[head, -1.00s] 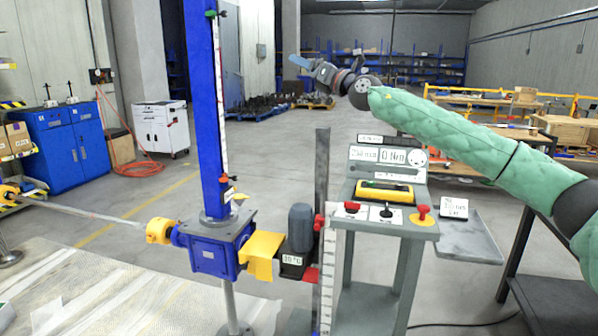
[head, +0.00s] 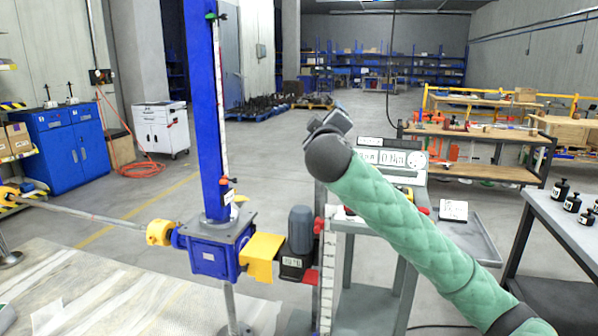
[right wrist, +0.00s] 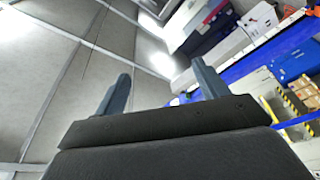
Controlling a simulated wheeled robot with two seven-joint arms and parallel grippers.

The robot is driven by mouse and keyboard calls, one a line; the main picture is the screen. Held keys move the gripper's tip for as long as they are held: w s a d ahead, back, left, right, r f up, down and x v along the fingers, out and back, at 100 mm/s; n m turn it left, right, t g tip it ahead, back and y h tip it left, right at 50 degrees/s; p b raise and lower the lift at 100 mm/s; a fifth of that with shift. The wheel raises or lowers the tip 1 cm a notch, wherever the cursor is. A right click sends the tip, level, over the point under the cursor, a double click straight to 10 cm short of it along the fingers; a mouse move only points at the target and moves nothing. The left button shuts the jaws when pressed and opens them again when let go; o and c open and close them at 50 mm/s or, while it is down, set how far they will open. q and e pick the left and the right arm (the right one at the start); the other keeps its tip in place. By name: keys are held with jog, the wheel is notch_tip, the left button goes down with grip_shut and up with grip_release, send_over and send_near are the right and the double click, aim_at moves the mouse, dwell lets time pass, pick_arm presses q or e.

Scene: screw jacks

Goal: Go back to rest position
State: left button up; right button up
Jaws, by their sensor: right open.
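My right arm, in a green quilted sleeve, comes in from the lower right in the head view. Its dark wrist end covers part of the grey control console (head: 425,192). In the right wrist view my right gripper (right wrist: 162,90) is open, its two blue-grey fingers wide apart with nothing between them. In the head view its fingers are hidden behind the wrist. My left gripper is not in view. The blue screw jack (head: 212,250), with a tall blue column (head: 205,110), stands left of the arm, apart from it.
A dark motor (head: 300,230) and yellow coupling guard (head: 262,255) sit beside the jack. A white tool cart (head: 160,130) and blue cabinets (head: 65,145) stand back left. The central floor behind is open.

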jog(key=s+d+f+m+g+y+p, duration=0.15)
jog(key=s+f+g, duration=0.25)
jog(key=s+f, duration=0.8)
jog(key=s+d+f+m+g, duration=0.25)
jog(key=s+f, duration=0.25)
jog(key=f, duration=1.2)
jog(key=s+d+f+m+g+y, duration=0.1)
jog(key=s+d+f+m+g, duration=0.3)
jog(key=s+f, duration=0.8)
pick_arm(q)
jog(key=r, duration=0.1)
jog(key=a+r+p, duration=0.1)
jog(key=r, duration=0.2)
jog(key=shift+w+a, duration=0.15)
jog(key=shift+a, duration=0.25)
pick_arm(e)
jog(key=s+f+g, duration=0.7)
jog(key=s+f, duration=1.6)
jog(key=shift+a+f+n, duration=0.2)
jog(key=shift+f+n, duration=0.05)
jog(key=shift+n, duration=0.15)
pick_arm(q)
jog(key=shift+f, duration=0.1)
pick_arm(e)
jog(key=shift+s, duration=0.1)
